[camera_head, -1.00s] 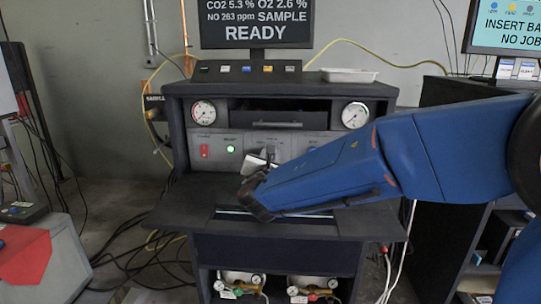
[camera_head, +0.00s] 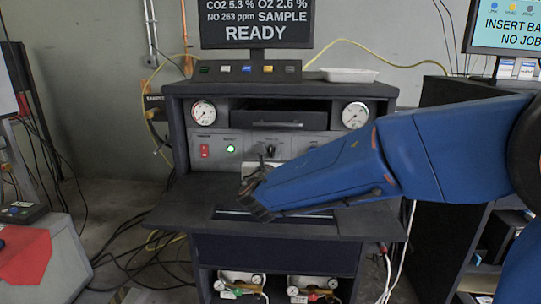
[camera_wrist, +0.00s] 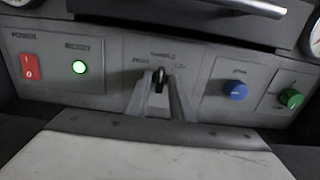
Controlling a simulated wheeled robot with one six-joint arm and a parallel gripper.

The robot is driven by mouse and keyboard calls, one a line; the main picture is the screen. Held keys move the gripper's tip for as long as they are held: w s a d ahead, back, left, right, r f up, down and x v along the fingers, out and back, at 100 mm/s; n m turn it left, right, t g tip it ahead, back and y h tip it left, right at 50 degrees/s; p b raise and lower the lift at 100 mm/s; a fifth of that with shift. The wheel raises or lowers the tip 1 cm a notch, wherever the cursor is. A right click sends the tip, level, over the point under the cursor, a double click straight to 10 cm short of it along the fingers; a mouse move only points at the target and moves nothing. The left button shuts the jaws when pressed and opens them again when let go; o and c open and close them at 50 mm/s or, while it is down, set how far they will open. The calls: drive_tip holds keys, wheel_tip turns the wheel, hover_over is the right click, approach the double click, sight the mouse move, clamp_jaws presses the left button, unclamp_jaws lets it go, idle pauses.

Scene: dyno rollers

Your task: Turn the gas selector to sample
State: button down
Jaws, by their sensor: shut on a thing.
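The gas selector is a small black knob (camera_wrist: 160,76) on the grey panel (camera_wrist: 110,68), and it points about straight up, toward the label above it that appears to read SAMPLE. Other labels sit to its left and right, too blurred to read surely. My gripper (camera_wrist: 160,88) has its two grey fingers closed on the knob, one on each side. In the head view my gripper (camera_head: 268,158) reaches the middle of the panel from the right, and its wrist covers part of the panel. The monitor (camera_head: 256,22) shows SAMPLE and READY.
A red power switch (camera_wrist: 31,67) and a lit green button (camera_wrist: 79,67) are left of the knob. A blue knob (camera_wrist: 236,90) and a green knob (camera_wrist: 290,98) are to the right. A dark shelf (camera_head: 190,208) juts out below the panel.

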drive_tip(key=c, duration=1.8)
unclamp_jaws()
drive_tip(key=shift+c, duration=0.2)
drive_tip(key=s, duration=1.7)
drive_tip(key=shift+s+a, duration=0.2)
drive_tip(key=shift+a, duration=0.15)
drive_tip(key=shift+s, duration=0.1)
